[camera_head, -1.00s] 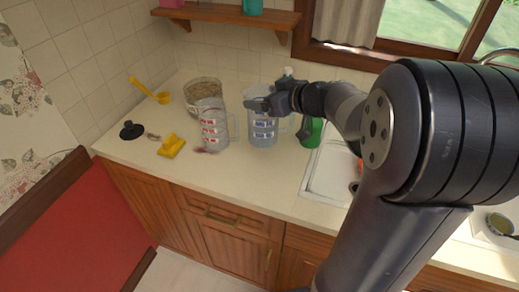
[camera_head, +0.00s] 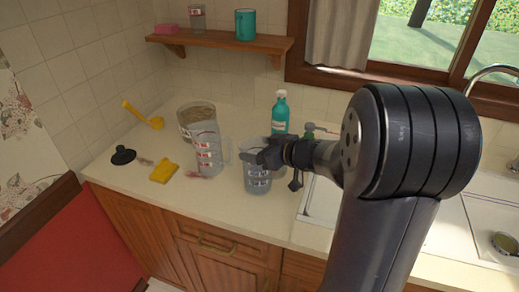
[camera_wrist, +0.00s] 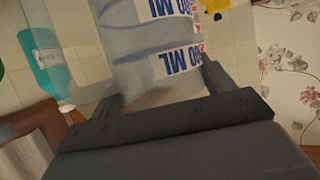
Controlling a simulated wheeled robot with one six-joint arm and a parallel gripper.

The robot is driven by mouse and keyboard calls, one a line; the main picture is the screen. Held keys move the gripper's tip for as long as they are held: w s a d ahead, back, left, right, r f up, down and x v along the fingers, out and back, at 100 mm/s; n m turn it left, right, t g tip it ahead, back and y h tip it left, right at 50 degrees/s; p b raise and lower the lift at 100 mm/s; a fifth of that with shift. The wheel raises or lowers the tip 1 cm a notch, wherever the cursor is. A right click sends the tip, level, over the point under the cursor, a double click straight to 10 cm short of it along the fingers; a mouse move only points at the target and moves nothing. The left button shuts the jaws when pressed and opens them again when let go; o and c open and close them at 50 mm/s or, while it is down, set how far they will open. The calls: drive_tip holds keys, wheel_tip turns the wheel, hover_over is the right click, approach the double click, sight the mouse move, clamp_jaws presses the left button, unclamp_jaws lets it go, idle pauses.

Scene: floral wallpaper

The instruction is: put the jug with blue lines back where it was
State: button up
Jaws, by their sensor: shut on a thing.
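The jug with blue lines (camera_head: 257,180) is a clear jug above the counter, right of the jug with red marks (camera_head: 207,153) and apart from it. My gripper (camera_head: 268,158) is shut on its upper part. In the wrist view the jug (camera_wrist: 150,65) fills the space between the fingers of my gripper (camera_wrist: 162,92), its blue "ML" print facing the camera. It looks roughly upright in the head view. I cannot tell whether its base touches the counter. My gripper hides part of its rim.
A large speckled container (camera_head: 190,112) stands behind the red-marked jug. A teal bottle (camera_head: 281,115) stands behind my gripper. A yellow sponge (camera_head: 164,172), yellow scoop (camera_head: 145,117) and black stopper (camera_head: 123,156) lie left. The sink (camera_head: 322,200) is right. The front counter has free room.

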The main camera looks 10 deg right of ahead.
drive_tip(key=o, duration=1.7)
drive_tip(key=shift+f, duration=0.1)
drive_tip(key=shift+o, duration=0.2)
drive_tip(key=shift+s+d+r, duration=0.1)
drive_tip(key=shift+r, duration=0.15)
drive_tip(key=p+v, duration=0.1)
drive_tip(key=v, duration=1)
drive_tip(key=shift+s+d, duration=0.2)
drive_tip(key=shift+s, duration=0.1)
